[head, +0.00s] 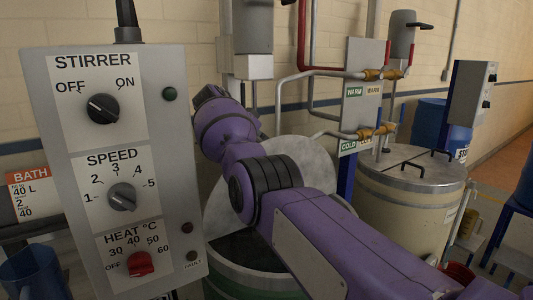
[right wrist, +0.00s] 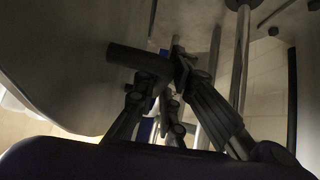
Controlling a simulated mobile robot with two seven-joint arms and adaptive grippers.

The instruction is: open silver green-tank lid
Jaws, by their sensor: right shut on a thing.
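The silver lid (head: 316,158) of the green tank (head: 255,283) stands tilted up at the back of the tank, and the dark opening (head: 236,246) shows below it. My right arm crosses in front of the lid and hides part of it. In the right wrist view my right gripper (right wrist: 172,70) is shut on a dark bar handle (right wrist: 132,60) beside the lid's broad grey face (right wrist: 60,60). The gripper's fingers are hidden in the head view. My left gripper is not in view.
A control box (head: 115,170) with knobs stands close on the left. Pipes with brass valves (head: 375,131) run behind the lid. A second tank (head: 405,195) with a closed lid stands to the right. A blue container (head: 33,275) is at the lower left.

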